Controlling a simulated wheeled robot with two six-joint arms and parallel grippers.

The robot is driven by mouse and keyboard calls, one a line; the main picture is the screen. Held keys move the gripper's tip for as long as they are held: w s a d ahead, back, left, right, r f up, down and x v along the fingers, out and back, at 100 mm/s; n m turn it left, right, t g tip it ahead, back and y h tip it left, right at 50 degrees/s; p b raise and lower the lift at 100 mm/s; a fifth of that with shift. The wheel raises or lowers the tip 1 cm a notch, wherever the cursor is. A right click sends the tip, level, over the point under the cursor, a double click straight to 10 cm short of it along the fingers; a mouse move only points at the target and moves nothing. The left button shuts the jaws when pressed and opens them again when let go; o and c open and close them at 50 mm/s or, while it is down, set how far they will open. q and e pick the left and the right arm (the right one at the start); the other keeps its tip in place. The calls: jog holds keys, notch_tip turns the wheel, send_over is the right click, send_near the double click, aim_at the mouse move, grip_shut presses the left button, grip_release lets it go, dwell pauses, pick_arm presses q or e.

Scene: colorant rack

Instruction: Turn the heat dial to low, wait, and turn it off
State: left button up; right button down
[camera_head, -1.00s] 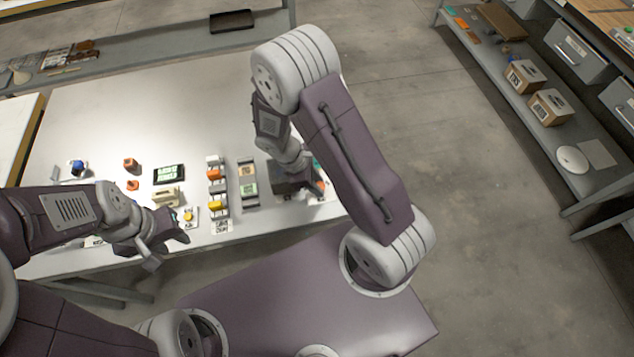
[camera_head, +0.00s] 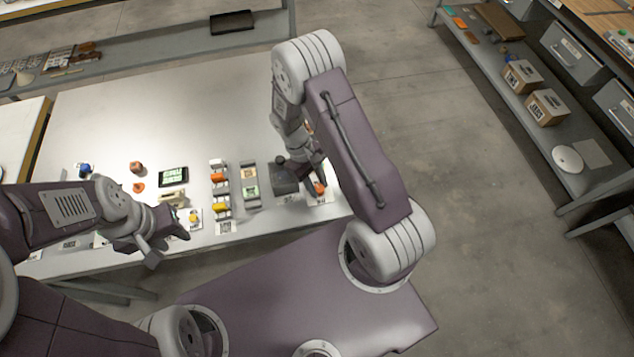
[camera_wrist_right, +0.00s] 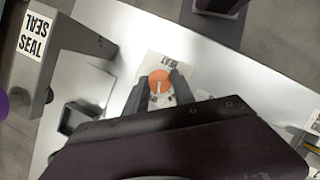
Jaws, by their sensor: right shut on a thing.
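The heat dial (camera_wrist_right: 159,80) is a round orange knob with a pale pointer mark. It sits on a white printed plate (camera_wrist_right: 176,66) on the table, and in the head view the dial (camera_head: 320,188) is near the table's right front edge. My right gripper (camera_wrist_right: 162,90) has its two dark fingers on either side of the dial and is shut on it. In the head view my right gripper (camera_head: 316,178) is partly hidden by its own arm. My left gripper (camera_head: 178,232) hangs at the table's front edge, away from the dial; its jaw opening is unclear.
A rack with orange and yellow items (camera_head: 219,190), a dark display (camera_head: 173,175) and small blocks lie farther left. The table's back is clear.

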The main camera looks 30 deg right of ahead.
jog(key=shift+w+d+m+y+p, duration=0.1)
jog(key=shift+m+y+p, duration=0.35)
jog(key=shift+m, duration=1.15)
jog(key=shift+y, duration=0.25)
jog(key=c, duration=1.1)
grip_release()
jog(key=shift+o, duration=0.2)
jog(key=b+v, duration=0.1)
jog(key=v, duration=0.8)
jog(key=shift+w, duration=0.1)
